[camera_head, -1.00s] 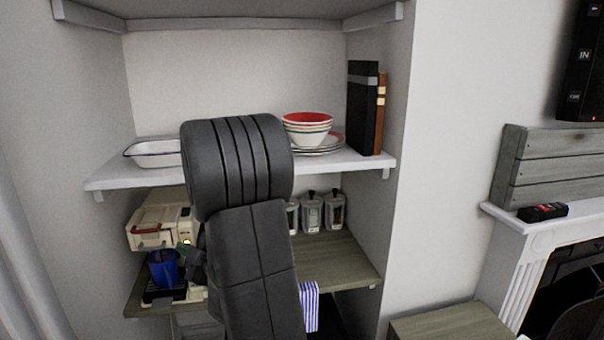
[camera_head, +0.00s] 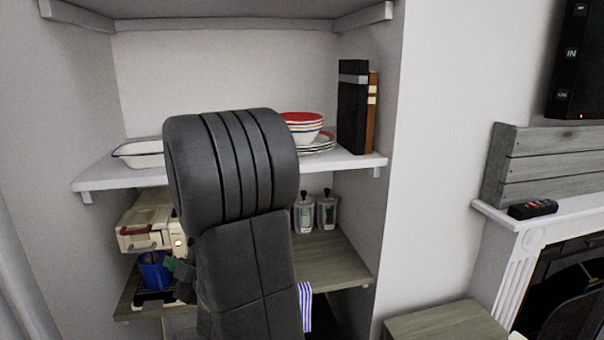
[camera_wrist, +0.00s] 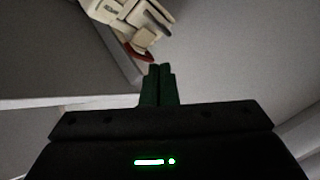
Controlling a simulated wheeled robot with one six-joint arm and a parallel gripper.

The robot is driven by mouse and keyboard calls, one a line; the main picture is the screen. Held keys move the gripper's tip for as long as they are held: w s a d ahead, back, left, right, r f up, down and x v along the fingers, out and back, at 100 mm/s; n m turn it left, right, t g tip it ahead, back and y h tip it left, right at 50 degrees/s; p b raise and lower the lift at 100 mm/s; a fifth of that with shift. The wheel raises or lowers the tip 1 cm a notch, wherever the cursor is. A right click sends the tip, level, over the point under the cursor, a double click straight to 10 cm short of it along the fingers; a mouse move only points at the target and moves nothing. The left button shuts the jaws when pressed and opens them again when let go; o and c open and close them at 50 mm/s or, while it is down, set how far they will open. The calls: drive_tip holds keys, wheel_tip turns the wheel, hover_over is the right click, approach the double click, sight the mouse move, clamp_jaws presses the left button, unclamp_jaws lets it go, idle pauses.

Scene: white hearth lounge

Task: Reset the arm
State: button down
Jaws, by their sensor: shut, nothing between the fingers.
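My gripper (camera_wrist: 158,72) shows in the wrist view with its two dark green fingers together and nothing between them. In the head view my own arm fills the middle and hides most of the gripper. A small green part of it (camera_head: 175,266) shows at the right of a blue mug (camera_head: 153,273). I cannot tell whether they touch. The mug stands at the cream coffee machine (camera_head: 148,222) on the lower shelf. A cream appliance (camera_wrist: 128,22) shows beyond the fingertips in the wrist view.
The upper white shelf (camera_head: 110,178) holds a white dish (camera_head: 137,155), stacked bowls (camera_head: 301,128) on plates, and books (camera_head: 352,105). A striped cloth (camera_head: 305,305) hangs below. A mantel (camera_head: 490,214) with a remote (camera_head: 532,209) is at right.

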drive_tip(key=shift+w, duration=0.15)
drive_tip(key=w, duration=0.2)
drive_tip(key=w+a+b, duration=0.1)
drive_tip(key=w, duration=0.2)
drive_tip(key=shift+a+f, duration=0.2)
drive_tip(key=shift+b, duration=0.5)
